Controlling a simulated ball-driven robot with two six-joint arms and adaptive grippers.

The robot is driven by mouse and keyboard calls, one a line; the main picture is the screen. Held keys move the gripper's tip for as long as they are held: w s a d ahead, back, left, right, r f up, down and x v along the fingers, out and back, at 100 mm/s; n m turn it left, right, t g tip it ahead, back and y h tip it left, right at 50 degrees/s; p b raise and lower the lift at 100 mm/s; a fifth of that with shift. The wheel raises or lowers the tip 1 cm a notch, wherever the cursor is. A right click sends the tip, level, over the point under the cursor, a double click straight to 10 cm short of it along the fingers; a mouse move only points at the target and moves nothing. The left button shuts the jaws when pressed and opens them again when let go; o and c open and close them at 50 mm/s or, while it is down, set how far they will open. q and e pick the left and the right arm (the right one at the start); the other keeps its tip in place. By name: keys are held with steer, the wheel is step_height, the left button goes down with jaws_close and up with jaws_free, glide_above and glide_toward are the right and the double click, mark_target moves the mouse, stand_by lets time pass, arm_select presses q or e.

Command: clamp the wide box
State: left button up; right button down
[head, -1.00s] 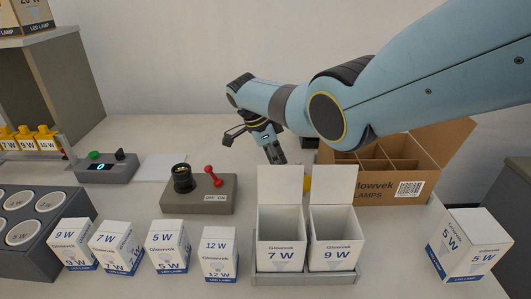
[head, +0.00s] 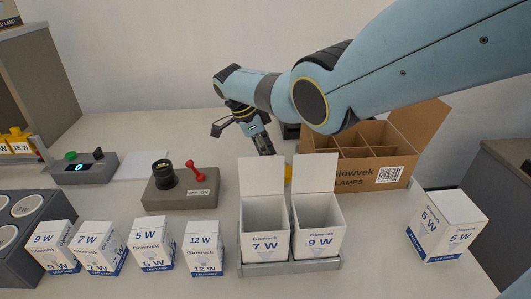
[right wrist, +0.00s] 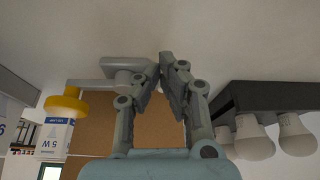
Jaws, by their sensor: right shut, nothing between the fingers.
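A wider white and blue 5 W lamp box (head: 447,228) stands alone and turned at the right of the table in the head view; it looks like the wide box. A grey holder (head: 290,267) carries two open white boxes, 7 W (head: 265,225) and 9 W (head: 319,225), lids up. A yellow piece (head: 288,172) shows partly behind them. My right gripper (head: 264,146) is beyond the open boxes, left of the carton, pointing down. In the right wrist view its fingers (right wrist: 165,68) are shut and empty, near a grey lever with a yellow knob (right wrist: 66,103). My left gripper is out of view.
Several closed lamp boxes (head: 203,248) stand left of the holder. Behind them is a grey switch block (head: 183,189) with a red lever. A divided cardboard carton (head: 370,178) stands at the back right. Several bulbs (right wrist: 253,139) show in the right wrist view.

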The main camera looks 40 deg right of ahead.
steer(key=shift+d+m+b, duration=0.25)
steer(key=shift+m+b, duration=0.1)
steer(key=shift+m, duration=0.15)
steer(key=shift+d+m+g+y+b, duration=0.3)
steer(key=shift+m+b, duration=0.1)
steer(key=shift+m, duration=0.2)
steer(key=shift+s+d+b, duration=0.3)
steer(key=shift+d+b, duration=0.2)
steer(key=shift+d, duration=0.35)
steer(key=m, duration=0.1)
steer(key=d+m+y, duration=0.1)
steer(key=m, duration=0.1)
steer(key=shift+s+g, duration=0.3)
steer(key=shift+s, duration=0.05)
steer(key=shift+s+d, duration=0.2)
steer(key=shift+d, duration=0.05)
steer(key=shift+s+d, duration=0.1)
steer(key=shift+d, duration=0.05)
